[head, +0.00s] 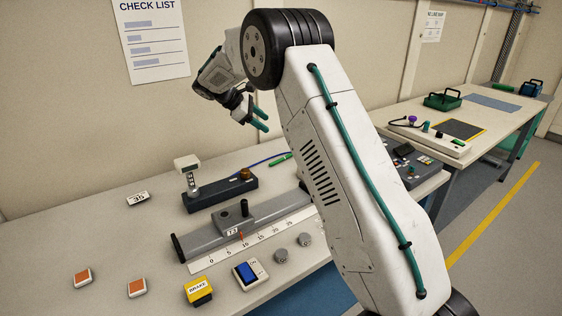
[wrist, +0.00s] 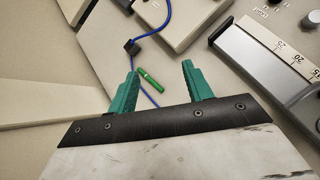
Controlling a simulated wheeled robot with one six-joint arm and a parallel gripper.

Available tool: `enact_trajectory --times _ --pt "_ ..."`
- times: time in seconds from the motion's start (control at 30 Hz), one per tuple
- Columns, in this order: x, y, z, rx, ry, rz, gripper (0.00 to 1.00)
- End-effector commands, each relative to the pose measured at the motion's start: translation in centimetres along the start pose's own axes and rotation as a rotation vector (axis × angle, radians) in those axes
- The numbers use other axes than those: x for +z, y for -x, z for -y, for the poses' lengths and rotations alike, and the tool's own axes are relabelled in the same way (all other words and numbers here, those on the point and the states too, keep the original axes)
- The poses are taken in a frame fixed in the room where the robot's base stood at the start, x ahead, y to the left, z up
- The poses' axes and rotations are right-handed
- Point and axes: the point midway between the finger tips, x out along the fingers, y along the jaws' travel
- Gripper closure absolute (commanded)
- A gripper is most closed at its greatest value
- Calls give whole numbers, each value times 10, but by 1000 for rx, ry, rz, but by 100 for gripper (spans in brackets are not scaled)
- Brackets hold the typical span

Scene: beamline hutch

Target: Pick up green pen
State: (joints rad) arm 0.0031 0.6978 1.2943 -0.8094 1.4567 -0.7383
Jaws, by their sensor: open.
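The green pen (wrist: 151,79) lies on the bench in the wrist view, just beyond and between my open fingers, nearer the left one. In the head view the green pen (head: 280,157) lies at the back of the bench, partly beside my arm. My gripper (wrist: 160,85) has two teal fingers spread apart with nothing between them. In the head view my gripper (head: 261,119) hangs above the bench, above and left of the pen.
A blue cable (wrist: 158,38) with a black clip (wrist: 131,47) runs close to the pen. A grey rail with a ruler (head: 247,240) and a dark block (head: 220,193) stand in front.

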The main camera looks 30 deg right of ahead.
Motion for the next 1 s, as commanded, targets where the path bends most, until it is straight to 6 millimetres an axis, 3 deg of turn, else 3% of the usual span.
enact_trajectory --times 0.03,0.2,0.43,0.63,1.0 --pt "-23 -17 -11 10 44 36 50" --pt "-86 -66 -40 53 188 158 50" --pt "-146 -121 -52 86 332 286 50" --pt "-164 -142 -54 96 378 333 50" --pt "-154 -176 -59 96 383 335 50"
